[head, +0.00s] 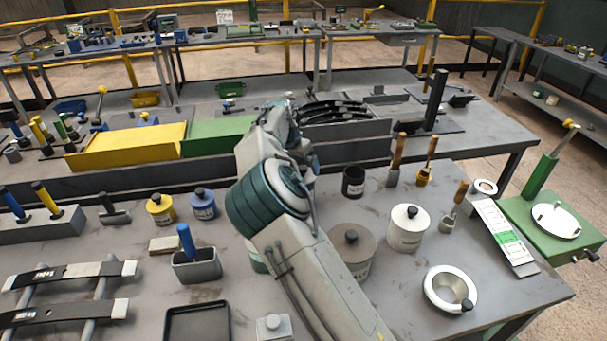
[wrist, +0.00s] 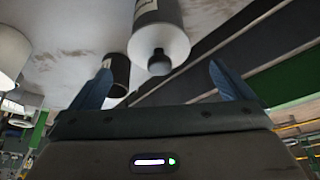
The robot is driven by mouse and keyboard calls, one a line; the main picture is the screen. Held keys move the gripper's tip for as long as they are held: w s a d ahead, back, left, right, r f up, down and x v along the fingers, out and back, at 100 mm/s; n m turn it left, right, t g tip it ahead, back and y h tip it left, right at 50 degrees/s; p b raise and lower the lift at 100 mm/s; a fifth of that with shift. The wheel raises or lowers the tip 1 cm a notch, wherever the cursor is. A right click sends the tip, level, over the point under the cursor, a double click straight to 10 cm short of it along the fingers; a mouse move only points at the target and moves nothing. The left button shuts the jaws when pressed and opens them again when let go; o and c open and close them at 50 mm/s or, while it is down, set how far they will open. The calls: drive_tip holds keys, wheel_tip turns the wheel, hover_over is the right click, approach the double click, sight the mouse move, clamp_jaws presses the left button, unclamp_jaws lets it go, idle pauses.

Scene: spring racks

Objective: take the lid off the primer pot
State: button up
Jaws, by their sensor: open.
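A light grey pot (wrist: 160,28) with a label and a dark round knob (wrist: 159,64) on its lid is ahead of my gripper (wrist: 159,68) in the wrist view. The lid is on. I cannot read the label, so I cannot confirm that it is the primer pot. My gripper is open, with one blue-grey finger to each side of the knob in the picture. Nothing is seen gripped, and I cannot tell how far the knob is from the fingers. In the head view my arm hides my gripper and apparently this pot.
A black cup (head: 353,182), a white lidded pot (head: 408,228) and a grey-brown lidded pot (head: 350,258) stand right of my arm. Yellow (head: 160,209) and blue (head: 203,204) pots stand left. A low rail (head: 350,154) runs along the table's back.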

sight(301, 169)
drive_tip(key=shift+p+x, duration=1.15)
drive_tip(key=shift+x, duration=1.5)
drive_tip(key=c, duration=1)
